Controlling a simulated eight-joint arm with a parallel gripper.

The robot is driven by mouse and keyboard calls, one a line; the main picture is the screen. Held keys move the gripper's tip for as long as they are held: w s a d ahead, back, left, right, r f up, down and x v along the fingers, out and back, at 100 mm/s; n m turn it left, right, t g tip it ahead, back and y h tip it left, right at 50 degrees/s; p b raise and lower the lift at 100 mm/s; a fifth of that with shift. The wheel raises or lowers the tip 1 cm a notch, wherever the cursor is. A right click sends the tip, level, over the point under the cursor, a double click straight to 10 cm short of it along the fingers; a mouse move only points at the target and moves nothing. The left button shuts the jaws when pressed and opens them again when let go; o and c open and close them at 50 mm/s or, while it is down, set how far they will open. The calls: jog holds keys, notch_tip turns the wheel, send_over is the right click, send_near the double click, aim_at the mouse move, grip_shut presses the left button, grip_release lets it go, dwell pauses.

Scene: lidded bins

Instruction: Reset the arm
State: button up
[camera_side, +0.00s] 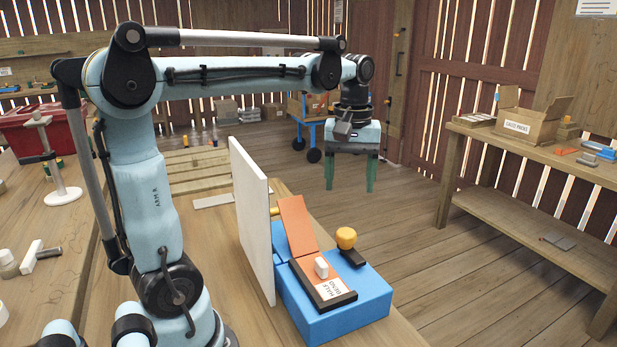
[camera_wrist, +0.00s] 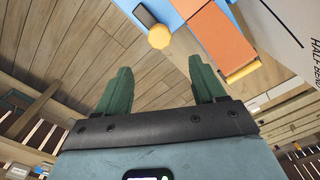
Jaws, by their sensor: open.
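My gripper (camera_side: 350,176) hangs in the air at the end of my outstretched arm, behind and to the right of a blue box in the side view. Its two green fingers point down, spread apart with nothing between them; the wrist view shows them apart too (camera_wrist: 160,84). The blue box (camera_side: 345,318) stands on the bench. An orange flap (camera_side: 297,222) slants up at its back. A yellow knob (camera_side: 346,238) on a dark base sits at the right, also seen in the wrist view (camera_wrist: 160,36).
A white upright panel (camera_side: 252,215) stands left of the blue box, close beside it. A side table (camera_side: 460,130) with a cardboard box (camera_side: 525,118) is at the right. A red container (camera_side: 30,130) is at far left. Open floor lies around and below my gripper.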

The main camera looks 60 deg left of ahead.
jog(key=shift+d, duration=0.1)
jog(key=shift+s+d+f+m+t, duration=0.85)
jog(key=shift+d+f+m+t, duration=0.4)
jog(key=shift+d+m, duration=0.5)
jog(key=shift+s+d+f+m+t, duration=0.85)
jog(key=shift+d+f+m+t, duration=0.4)
jog(key=shift+m, duration=0.8)
jog(key=shift+s+d+f+m+t, duration=0.95)
jog(key=shift+d+f+m, duration=0.45)
jog(key=shift+d+m, duration=0.4)
jog(key=shift+w+a, duration=0.1)
